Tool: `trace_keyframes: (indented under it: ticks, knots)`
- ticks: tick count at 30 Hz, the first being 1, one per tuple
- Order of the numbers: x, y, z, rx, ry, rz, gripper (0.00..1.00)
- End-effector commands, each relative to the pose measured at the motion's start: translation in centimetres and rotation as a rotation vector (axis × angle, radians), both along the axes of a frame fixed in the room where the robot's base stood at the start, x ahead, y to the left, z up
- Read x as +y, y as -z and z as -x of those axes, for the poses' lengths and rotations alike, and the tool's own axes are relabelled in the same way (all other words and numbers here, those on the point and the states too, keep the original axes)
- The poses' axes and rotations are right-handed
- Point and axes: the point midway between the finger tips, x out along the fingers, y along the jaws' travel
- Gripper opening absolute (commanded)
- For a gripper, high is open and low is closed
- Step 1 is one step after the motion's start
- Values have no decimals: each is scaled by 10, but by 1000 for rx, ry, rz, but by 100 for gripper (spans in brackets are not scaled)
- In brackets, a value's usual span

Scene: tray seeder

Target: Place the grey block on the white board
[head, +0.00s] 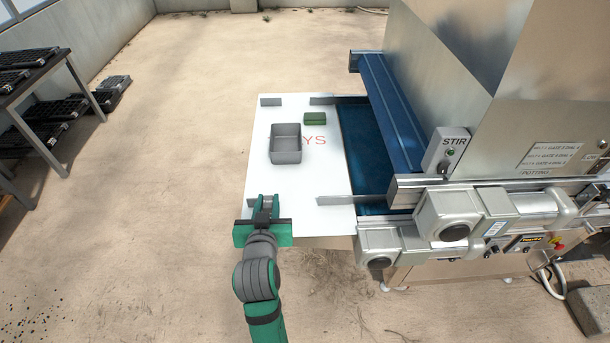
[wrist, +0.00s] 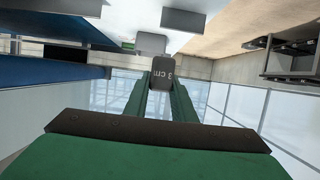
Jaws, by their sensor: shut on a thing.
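The grey block (wrist: 176,78), a small dark grey piece marked "3 cm", is held between the two green fingers of my gripper (wrist: 174,92) in the wrist view. In the head view my gripper (head: 266,204) is at the near left corner of the white board (head: 330,185). The fingers hide most of the block there. How high the block is above the board, I cannot tell. The white board lies flat beside the machine and has red letters, partly covered, ending in "YS".
An open grey bin (head: 287,157) stands on the board's middle, with a small green box (head: 315,118) behind it. Metal guide strips stand at the board's edges. A blue belt (head: 365,150) and the machine are to the right. The board's near part is clear.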

Motion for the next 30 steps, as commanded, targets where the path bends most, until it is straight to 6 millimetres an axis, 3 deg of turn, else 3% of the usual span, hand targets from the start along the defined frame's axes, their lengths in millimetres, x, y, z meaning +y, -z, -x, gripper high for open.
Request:
trace_keyframes:
  ticks: [10,15,30]
  knots:
    - [-48,33,-57,1,1,0,0]
    - [-63,63,-75,2,0,1,0]
    - [-79,105,-94,2,-1,0,0]
